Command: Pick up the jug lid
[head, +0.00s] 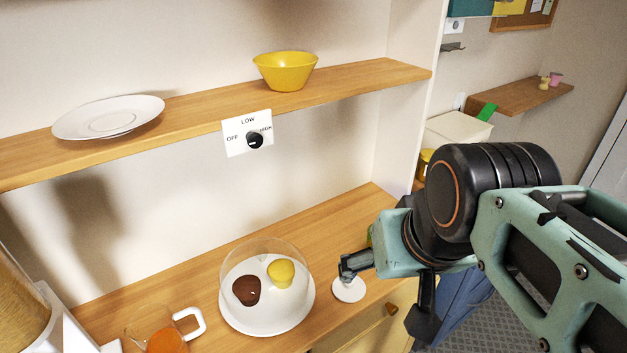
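A small round white disc (349,289), which looks like the jug lid, lies flat on the wooden counter near its front edge. My gripper (385,299) is above the counter edge, its two fingers spread wide with nothing seen between them. The left finger is just above the disc in the picture; the right finger hangs farther right, past the counter edge. I cannot tell the height gap. A clear jug (163,338) with orange liquid and a white handle stands at the lower left, partly cut off by the frame.
A clear dome (262,254) covers a white plate holding a brown and a yellow item, just left of the disc. A shelf (205,114) above holds a white plate (108,118) and a yellow bowl (285,71).

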